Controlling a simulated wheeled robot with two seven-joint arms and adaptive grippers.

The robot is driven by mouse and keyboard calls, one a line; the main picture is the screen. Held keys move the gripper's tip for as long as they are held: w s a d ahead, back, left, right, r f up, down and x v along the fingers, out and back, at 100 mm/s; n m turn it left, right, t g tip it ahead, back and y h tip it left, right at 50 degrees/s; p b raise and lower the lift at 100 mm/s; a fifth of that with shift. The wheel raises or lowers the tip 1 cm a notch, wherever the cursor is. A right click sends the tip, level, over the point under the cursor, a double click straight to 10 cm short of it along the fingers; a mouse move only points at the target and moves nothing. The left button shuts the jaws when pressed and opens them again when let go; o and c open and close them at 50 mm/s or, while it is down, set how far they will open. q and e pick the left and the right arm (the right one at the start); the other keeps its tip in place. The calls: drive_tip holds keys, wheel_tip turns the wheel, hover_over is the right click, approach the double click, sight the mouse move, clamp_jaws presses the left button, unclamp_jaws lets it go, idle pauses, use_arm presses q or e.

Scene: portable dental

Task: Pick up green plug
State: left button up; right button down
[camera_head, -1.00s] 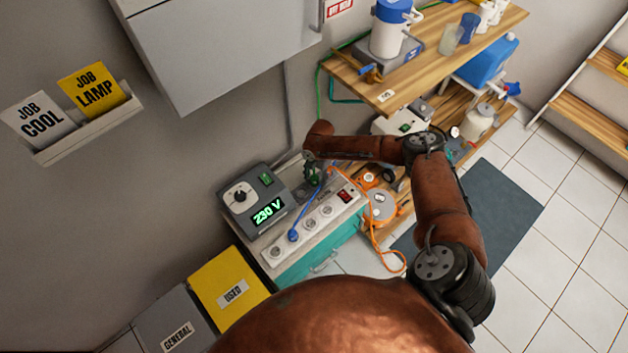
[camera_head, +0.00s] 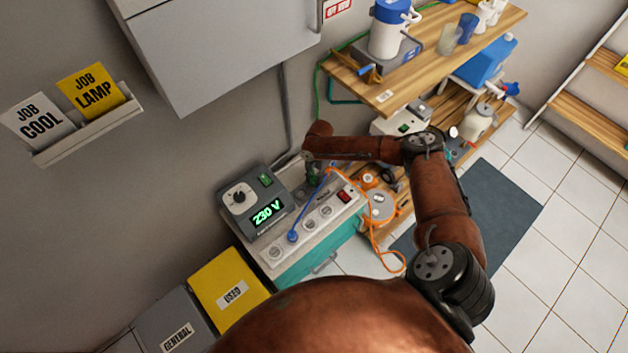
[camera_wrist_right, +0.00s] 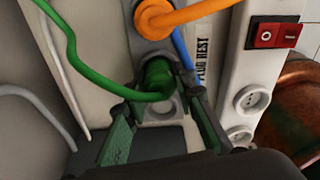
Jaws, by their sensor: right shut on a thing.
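The green plug (camera_wrist_right: 157,82) shows in the right wrist view, with its green cable looping off to the left. My right gripper (camera_wrist_right: 160,92) is shut on it, with one finger on each side. A round grey recess shows just below the plug, beside a "PLUG REST" label; I cannot tell whether the plug is still seated or clear of the rest. In the head view my right gripper (camera_head: 314,171) is small and dark, above the bench behind the power strip, and the plug is hard to make out there. My left gripper is not in view.
An orange plug (camera_wrist_right: 165,16) sits close beyond the green one, with a blue cable beside it. The white power strip (camera_head: 331,201) has a red switch and a blue plug (camera_head: 292,236). A grey 230 V unit (camera_head: 252,205) stands to the left.

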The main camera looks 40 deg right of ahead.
sight(314, 177)
drive_tip(key=shift+r, duration=0.6)
wheel_tip(314, 177, up, 2)
drive_tip(key=shift+r+p, duration=0.2)
drive_tip(key=shift+p, duration=0.45)
use_arm(q)
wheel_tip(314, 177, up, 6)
drive_tip(key=p, duration=0.6)
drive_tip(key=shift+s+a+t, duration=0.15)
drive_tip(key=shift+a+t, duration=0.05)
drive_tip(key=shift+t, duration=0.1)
use_arm(e)
drive_tip(key=s+a+r, duration=0.6)
drive_tip(key=s+r, duration=0.3)
drive_tip(key=s, duration=0.3)
drive_tip(key=shift+s+a+r, duration=0.2)
drive_tip(key=shift+a, duration=0.1)
